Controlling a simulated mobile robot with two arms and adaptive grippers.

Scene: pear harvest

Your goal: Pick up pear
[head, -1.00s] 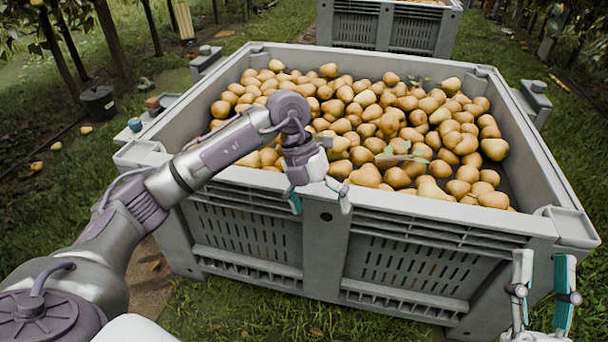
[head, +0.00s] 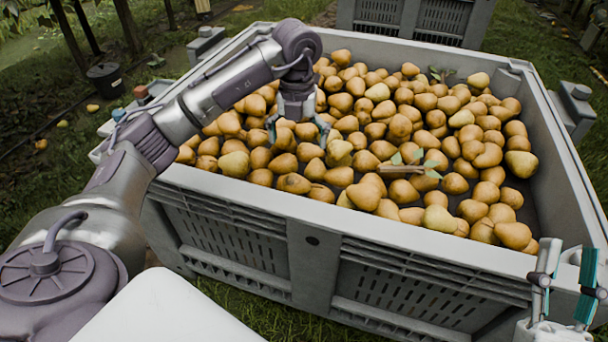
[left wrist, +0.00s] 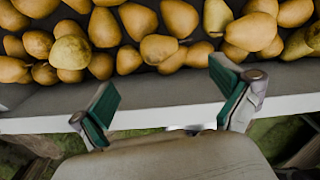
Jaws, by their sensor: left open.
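Many brown-yellow pears (head: 399,127) lie heaped in a large grey crate (head: 300,212). My left gripper (head: 299,135) is over the front part of the heap in the head view, pointing down, open and empty. In the left wrist view the two teal-padded fingers of this gripper (left wrist: 165,108) are spread apart. The crate's pale rim (left wrist: 160,118) passes below them there, and pears (left wrist: 158,48) lie beyond the fingertips. My right gripper (head: 567,285) is at the lower right, outside the crate near its front right corner, with its fingers apart and nothing between them.
A twig with green leaves (head: 402,168) lies on the pears. A second grey crate (head: 418,22) stands behind. A dark bucket (head: 105,80) stands on the grass at left. The crate walls rise around the pears.

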